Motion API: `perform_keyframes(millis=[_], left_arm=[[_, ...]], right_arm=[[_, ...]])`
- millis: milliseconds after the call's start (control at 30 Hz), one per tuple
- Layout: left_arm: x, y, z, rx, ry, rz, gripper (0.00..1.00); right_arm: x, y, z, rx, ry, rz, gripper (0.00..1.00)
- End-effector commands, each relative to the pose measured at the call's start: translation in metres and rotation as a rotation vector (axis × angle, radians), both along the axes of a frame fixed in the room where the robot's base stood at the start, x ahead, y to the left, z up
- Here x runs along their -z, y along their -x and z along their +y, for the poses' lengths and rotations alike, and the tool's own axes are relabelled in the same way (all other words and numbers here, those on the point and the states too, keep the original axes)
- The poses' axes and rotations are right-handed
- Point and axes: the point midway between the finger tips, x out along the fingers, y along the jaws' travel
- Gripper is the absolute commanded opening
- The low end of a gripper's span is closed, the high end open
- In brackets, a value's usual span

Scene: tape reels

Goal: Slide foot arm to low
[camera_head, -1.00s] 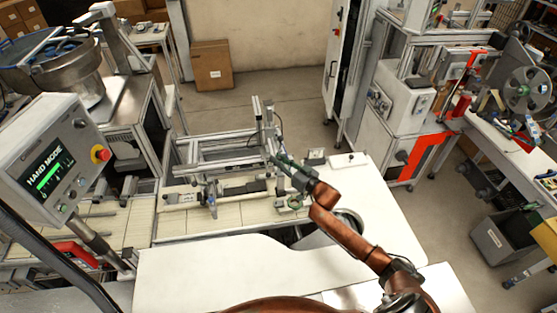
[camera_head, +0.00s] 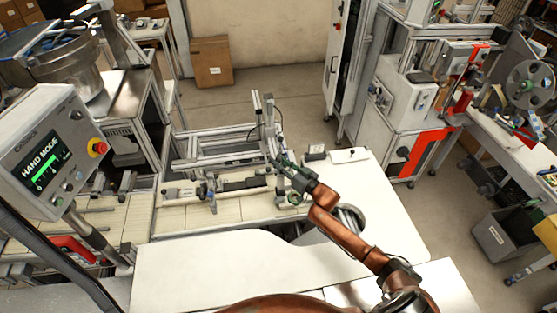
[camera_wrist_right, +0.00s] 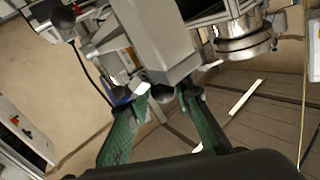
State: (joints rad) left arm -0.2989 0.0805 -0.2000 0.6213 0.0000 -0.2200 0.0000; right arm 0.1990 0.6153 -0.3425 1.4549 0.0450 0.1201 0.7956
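My right gripper (camera_head: 276,160) reaches in from the lower right in the head view, close to the upright metal posts (camera_head: 258,115) of the aluminium frame. I cannot tell for sure which part is the foot arm. In the right wrist view, the two green fingers of the same gripper (camera_wrist_right: 167,94) are apart. A grey metal bar (camera_wrist_right: 160,45) ends between or just beyond their tips, with a dark round knob (camera_wrist_right: 160,92) at its end. Whether the fingers touch either is not clear. My left gripper is not in view.
A control panel (camera_head: 45,155) showing HAND MODE stands at the left. A white worktop (camera_head: 210,265) lies in front, mostly clear. Aluminium rails (camera_head: 215,150) run behind it. A cardboard box (camera_head: 212,62) sits by the back wall. A second machine (camera_head: 405,115) stands at the right.

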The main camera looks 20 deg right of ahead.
Motion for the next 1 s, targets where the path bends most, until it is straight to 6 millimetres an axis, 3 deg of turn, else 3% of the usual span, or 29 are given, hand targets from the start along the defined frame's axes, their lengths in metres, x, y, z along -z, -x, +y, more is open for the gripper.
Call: perform_keyframes(millis=[200, 567, 1000], left_arm=[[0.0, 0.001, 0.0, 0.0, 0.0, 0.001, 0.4], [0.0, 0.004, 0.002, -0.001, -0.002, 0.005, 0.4], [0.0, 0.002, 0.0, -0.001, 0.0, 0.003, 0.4]], right_arm=[[-0.003, -0.001, 0.0, 0.0, -0.001, -0.005, 0.37], [-0.004, 0.005, -0.003, -0.001, 0.0, -0.008, 0.37], [-0.003, 0.084, -0.03, -0.001, 0.0, -0.006, 0.37]])
